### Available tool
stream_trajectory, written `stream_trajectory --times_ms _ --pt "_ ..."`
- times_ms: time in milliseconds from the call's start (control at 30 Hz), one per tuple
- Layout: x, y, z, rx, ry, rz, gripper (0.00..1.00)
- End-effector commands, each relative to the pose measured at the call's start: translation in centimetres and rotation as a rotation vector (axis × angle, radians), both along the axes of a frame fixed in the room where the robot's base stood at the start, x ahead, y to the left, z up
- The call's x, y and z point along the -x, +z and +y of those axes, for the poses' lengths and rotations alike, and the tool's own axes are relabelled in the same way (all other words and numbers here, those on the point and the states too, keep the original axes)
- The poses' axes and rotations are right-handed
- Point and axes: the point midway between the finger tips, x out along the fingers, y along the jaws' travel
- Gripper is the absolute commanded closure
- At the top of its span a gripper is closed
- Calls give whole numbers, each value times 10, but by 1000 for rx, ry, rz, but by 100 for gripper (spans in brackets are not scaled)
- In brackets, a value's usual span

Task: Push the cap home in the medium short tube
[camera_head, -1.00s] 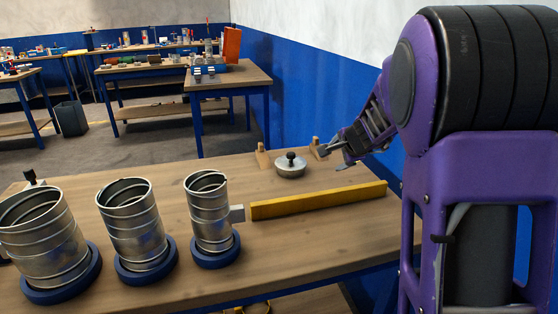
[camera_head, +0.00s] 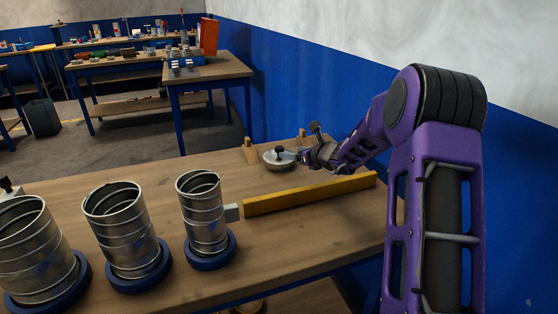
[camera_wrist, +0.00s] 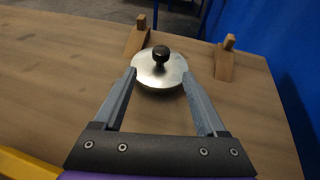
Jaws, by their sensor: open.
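A round silver cap (camera_head: 280,161) with a black knob lies on the right rear of the bench. In the wrist view the cap (camera_wrist: 160,80) sits ahead of my fingertips. My gripper (camera_head: 310,146) is open and empty, its fingers (camera_wrist: 158,78) pointing at either side of the cap's near edge. I cannot tell whether they touch it. Three spiral metal tubes stand upright in blue bases at the left: a wide one (camera_head: 35,255), a mid-width one (camera_head: 122,232) and a narrow one (camera_head: 203,214). Their tops look open, with no cap visible in them.
A yellow bar (camera_head: 310,193) lies between the narrow tube and my arm, with a grey block (camera_head: 232,212) at its left end. A blue wall borders the right.

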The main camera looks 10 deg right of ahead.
Motion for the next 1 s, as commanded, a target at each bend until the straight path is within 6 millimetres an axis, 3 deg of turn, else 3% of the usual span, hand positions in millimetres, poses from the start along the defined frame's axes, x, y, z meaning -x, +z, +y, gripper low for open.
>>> stream_trajectory --times_ms 133,433,700,1000 --pt "-24 -10 11 0 1 0 26" --pt "-44 -17 19 3 1 -1 26" --pt "-76 -25 32 0 1 0 26" --pt "-85 -29 35 3 0 0 26"
